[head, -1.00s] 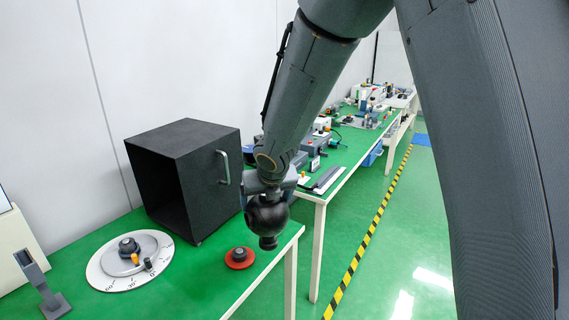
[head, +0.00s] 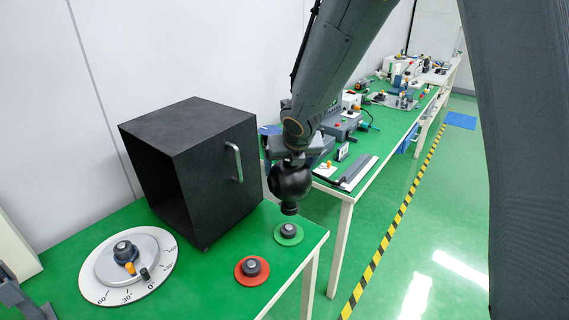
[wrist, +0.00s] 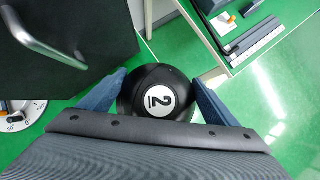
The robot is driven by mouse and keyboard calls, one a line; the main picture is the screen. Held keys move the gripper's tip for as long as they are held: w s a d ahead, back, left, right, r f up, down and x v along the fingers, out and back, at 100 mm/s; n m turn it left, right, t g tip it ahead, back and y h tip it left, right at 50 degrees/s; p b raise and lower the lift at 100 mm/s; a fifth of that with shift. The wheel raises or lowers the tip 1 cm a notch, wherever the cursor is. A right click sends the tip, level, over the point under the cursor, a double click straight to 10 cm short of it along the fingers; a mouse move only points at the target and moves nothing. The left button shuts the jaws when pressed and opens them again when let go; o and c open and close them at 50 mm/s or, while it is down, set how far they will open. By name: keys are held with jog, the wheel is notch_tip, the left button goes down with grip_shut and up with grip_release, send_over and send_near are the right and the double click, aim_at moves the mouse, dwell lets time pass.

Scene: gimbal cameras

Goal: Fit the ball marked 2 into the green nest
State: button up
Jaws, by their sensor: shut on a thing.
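My gripper (wrist: 158,93) is shut on the black ball marked 2 (wrist: 150,76), with a blue-grey finger on each side of it. The white "2" label faces the wrist camera. In the head view the ball (head: 291,183) hangs below my gripper (head: 293,160), its narrow lower neck pointing down. The green nest (head: 289,240), a green disc with a dark round socket, sits on the green table just below the ball. A gap shows between ball and nest. In the wrist view the nest is hidden.
A red nest (head: 252,280) sits nearer on the table. A black open box (head: 222,165) with a grey handle stands close left of my gripper. A white dial (head: 95,287) lies at the left. Another bench (head: 345,192) stands beyond a gap.

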aim_at(293, 175)
jog(key=shift+s+a, duration=0.15)
jog(key=shift+a, duration=0.05)
jog(key=shift+r+p, duration=0.1)
jog(key=shift+p, duration=0.2)
notch_tip(293, 175, down, 6)
jog(key=b, duration=0.6)
jog(key=shift+d, duration=0.1)
jog(key=shift+f+b, duration=1)
jog(key=shift+b, duration=0.1)
dwell(2.2)
jog(key=o, duration=1.8)
jog(key=shift+o, duration=0.2)
jog(key=p+v, duration=0.5)
jog(key=v, duration=0.3)
